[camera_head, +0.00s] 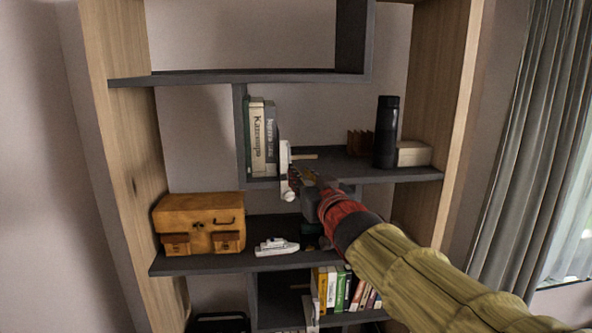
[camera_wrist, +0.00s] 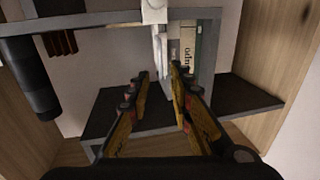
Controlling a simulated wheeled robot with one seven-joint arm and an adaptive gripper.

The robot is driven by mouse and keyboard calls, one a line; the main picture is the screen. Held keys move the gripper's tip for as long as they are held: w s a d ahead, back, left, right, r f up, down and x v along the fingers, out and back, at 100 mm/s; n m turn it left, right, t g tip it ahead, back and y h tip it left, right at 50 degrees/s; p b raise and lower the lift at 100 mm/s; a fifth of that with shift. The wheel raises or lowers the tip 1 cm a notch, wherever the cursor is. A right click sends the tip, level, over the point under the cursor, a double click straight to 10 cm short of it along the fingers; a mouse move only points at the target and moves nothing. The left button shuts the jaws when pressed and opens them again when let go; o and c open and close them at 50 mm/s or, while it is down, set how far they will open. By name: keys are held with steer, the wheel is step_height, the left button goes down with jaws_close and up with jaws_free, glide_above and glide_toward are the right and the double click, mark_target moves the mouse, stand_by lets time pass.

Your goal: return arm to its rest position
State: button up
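My arm (camera_head: 400,265) reaches in from the lower right of the head view to the middle of a tall shelf unit. My gripper (camera_wrist: 160,75) is in the lower middle of the wrist view, with its two yellow-and-black fingers apart and nothing held between them. In the head view its fingers are small and partly hidden behind my wrist. A white upright object (camera_head: 285,165) stands at the edge of the middle shelf, just beyond the fingertips; it also shows in the wrist view (camera_wrist: 154,14). Whether the fingers touch it, I cannot tell.
The shelf unit (camera_head: 455,90) surrounds my gripper with boards above and below. A black bottle (camera_head: 386,132), books (camera_head: 258,138), a yellow-brown case (camera_head: 200,222) and a white boat-shaped object (camera_head: 276,247) stand on it. A grey curtain (camera_head: 530,130) hangs right. Open room lies before the shelf.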

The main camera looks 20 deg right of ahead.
steer(key=shift+s, duration=0.85)
steer(key=s+d+f+g+h+b, duration=0.15)
steer(key=s+f+g, duration=0.25)
steer(key=f, duration=0.6)
steer(key=s+d+f+g+h, duration=0.1)
steer(key=s+d+f+g, duration=0.15)
steer(key=s+f, duration=0.45)
steer(key=s+a+f+g+y+b, duration=0.1)
steer(key=s+a+f+g+b, duration=0.1)
steer(key=s+a+f+b, duration=0.2)
steer(key=s+a+f+g+y+b, duration=0.1)
steer(key=s+a+f+b, duration=0.4)
steer(key=f, duration=0.8)
steer(key=s+a+f+n+g+y+b, duration=0.1)
steer(key=s+a+f+g+y+b, duration=0.1)
steer(key=s+f, duration=0.7)
steer(key=a+g+b, duration=0.1)
steer(key=a+b, duration=0.1)
steer(key=b, duration=0.1)
steer(key=shift+s+a+f, duration=0.2)
steer(key=shift+s, duration=0.15)
steer(key=shift+o, duration=0.4)
